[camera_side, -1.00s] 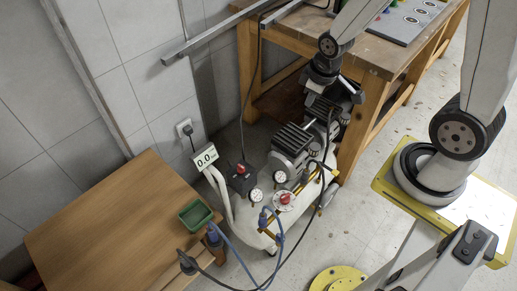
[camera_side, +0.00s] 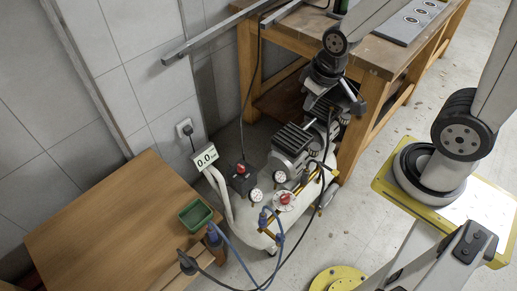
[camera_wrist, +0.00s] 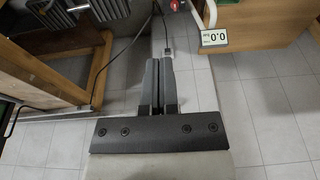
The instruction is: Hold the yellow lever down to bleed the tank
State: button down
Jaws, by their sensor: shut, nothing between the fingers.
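The white compressor tank (camera_side: 246,214) stands on the floor between the wooden table and the workbench. Yellow-brass fittings (camera_side: 268,224) show at its near end, but I cannot tell for sure which part is the yellow lever. My gripper shows in the wrist view (camera_wrist: 162,62) with its two grey fingers together and nothing between them. In the side view my wrist is above and behind the compressor's motor, well apart from the fittings; the fingertips are hard to make out there. The lever is not identifiable in the wrist view.
A red knob (camera_side: 241,169), gauges (camera_side: 253,195) and blue hoses (camera_side: 236,258) crowd the tank. A green tray (camera_side: 195,214) sits on the wooden table (camera_side: 110,225). The workbench (camera_side: 375,60) stands behind.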

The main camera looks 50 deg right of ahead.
jog(key=w+d+f+n+g, duration=0.1)
jog(key=w+d+f+n, duration=0.3)
jog(key=d+f+n, duration=0.7)
jog(key=n+g, duration=0.2)
jog(key=n, duration=0.5)
send_over(336, 172)
notch_tip(336, 172, down, 21)
jog(key=shift+f, duration=0.15)
jog(key=shift+f, duration=0.15)
jog(key=shift+f, duration=6.8)
